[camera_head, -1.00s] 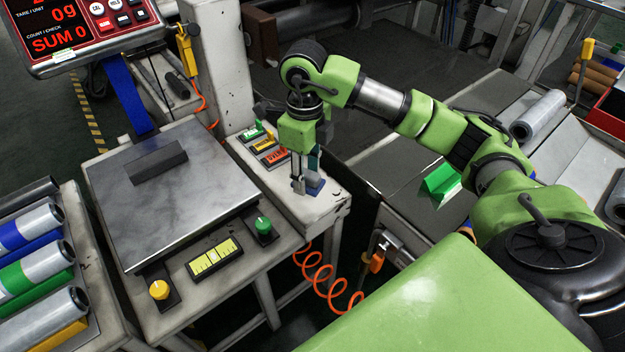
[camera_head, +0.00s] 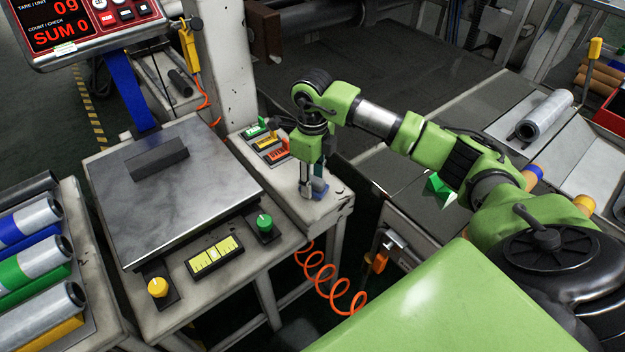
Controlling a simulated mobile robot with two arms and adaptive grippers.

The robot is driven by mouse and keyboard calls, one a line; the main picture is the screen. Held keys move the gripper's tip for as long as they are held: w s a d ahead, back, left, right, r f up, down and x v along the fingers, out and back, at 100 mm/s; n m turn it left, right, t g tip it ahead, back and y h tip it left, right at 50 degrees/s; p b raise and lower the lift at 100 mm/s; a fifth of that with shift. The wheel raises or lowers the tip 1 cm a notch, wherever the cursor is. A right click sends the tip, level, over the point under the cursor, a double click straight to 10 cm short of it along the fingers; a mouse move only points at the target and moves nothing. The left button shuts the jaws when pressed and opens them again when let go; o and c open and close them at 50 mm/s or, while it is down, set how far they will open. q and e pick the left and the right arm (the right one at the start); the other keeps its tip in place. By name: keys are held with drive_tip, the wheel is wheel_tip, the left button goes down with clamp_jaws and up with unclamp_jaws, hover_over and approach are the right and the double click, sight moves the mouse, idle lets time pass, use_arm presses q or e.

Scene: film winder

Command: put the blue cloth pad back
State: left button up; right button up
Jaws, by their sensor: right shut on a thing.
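My right gripper (camera_head: 312,192) reaches straight down over the front end of the white console ledge (camera_head: 335,209). It is shut on the small blue cloth pad (camera_head: 320,186), which shows at the right side of the fingers. The pad is low, at or just above the ledge top; I cannot tell if it touches. The fingers partly hide it. My left gripper is not in view.
Left of the ledge is a scale with a grey metal plate (camera_head: 220,195) and a dark bar (camera_head: 158,164) on it. Small green, yellow and orange switches (camera_head: 270,143) sit behind the gripper. An orange coiled hose (camera_head: 325,280) hangs below the ledge.

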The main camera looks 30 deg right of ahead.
sight(312, 178)
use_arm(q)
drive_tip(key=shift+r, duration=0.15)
use_arm(e)
drive_tip(key=shift+f, duration=0.1)
drive_tip(key=o, duration=1)
use_arm(q)
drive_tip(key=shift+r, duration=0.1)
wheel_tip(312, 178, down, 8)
drive_tip(key=p, duration=0.2)
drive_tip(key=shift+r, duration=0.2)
use_arm(e)
wheel_tip(312, 178, up, 12)
drive_tip(key=shift+r, duration=0.15)
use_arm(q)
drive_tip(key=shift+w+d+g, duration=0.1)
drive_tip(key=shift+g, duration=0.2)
